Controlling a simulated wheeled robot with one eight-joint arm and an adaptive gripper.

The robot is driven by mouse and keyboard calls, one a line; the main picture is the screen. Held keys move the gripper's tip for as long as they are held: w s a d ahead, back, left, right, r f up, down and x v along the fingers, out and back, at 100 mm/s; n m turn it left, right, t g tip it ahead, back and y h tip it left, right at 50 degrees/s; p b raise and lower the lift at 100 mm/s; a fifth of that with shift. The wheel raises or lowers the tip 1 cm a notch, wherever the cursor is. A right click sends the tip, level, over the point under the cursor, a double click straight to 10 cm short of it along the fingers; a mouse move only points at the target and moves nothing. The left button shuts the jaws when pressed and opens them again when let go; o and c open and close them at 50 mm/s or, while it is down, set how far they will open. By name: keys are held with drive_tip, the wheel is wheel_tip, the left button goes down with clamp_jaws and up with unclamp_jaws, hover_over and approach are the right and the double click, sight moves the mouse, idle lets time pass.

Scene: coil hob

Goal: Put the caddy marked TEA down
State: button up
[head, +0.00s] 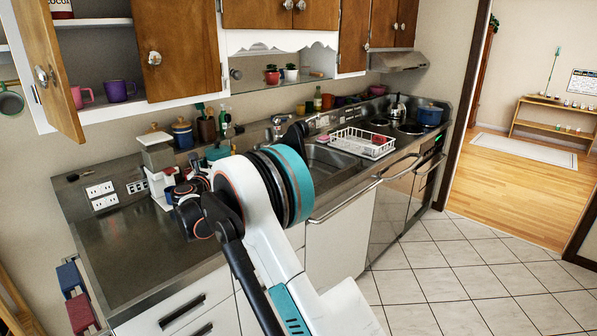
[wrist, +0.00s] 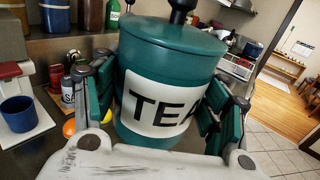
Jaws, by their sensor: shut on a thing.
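The caddy marked TEA (wrist: 160,105) is a teal-green canister with a lid, a dark knob and a white label with black letters, the last partly covered. It fills the middle of the wrist view, slightly tilted in the picture. My gripper (wrist: 157,108) is shut on it, with green-padded fingers on its left and right sides.
A blue mug (wrist: 18,112) stands on a white appliance left of the caddy. A spice jar (wrist: 68,92) and an orange fruit (wrist: 69,128) are close by. The steel counter (head: 120,235) is bare at the left. A cupboard door (head: 50,70) hangs open above; a dish rack (head: 362,142) stands farther right.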

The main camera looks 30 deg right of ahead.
drive_tip(key=shift+w+a+r+m+g+h, duration=0.3)
drive_tip(key=shift+w+r+m+g+h, duration=0.1)
drive_tip(key=shift+w+h, duration=0.1)
wheel_tip(320, 180, down, 20)
drive_tip(key=b, duration=0.6)
drive_tip(key=shift+w, duration=0.1)
drive_tip(key=shift+r, duration=0.1)
drive_tip(key=o, duration=1.3)
drive_tip(key=shift+f, duration=0.2)
drive_tip(key=o, duration=0.5)
drive_tip(key=shift+c, duration=0.2)
drive_tip(key=shift+r, duration=0.15)
